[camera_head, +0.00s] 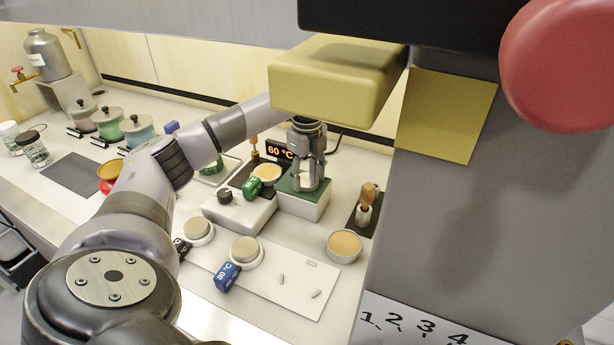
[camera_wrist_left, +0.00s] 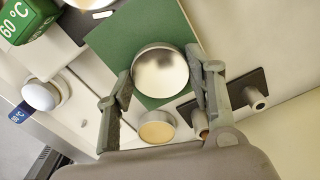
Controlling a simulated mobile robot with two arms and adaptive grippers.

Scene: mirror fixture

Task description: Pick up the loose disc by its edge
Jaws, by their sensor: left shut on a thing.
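The loose disc (camera_wrist_left: 160,73) is round, silvery and shiny. In the left wrist view it sits between the two fingers of my left gripper (camera_wrist_left: 159,76), which is shut on its edge from both sides. Behind it is the green top (camera_wrist_left: 118,42) of a white block; I cannot tell whether the disc touches it. In the head view my left gripper (camera_head: 310,178) points down over the green-topped block (camera_head: 303,207), and its fingers hide most of the disc. My right gripper is not in view.
Left of the block stands a white heater unit (camera_head: 237,214) with a green 60 °C tag (camera_head: 252,187). A round tan-topped dish (camera_head: 344,246) and a dark stand with a wooden-handled tool (camera_head: 367,205) are to the right. A white sheet (camera_head: 270,287) lies in front.

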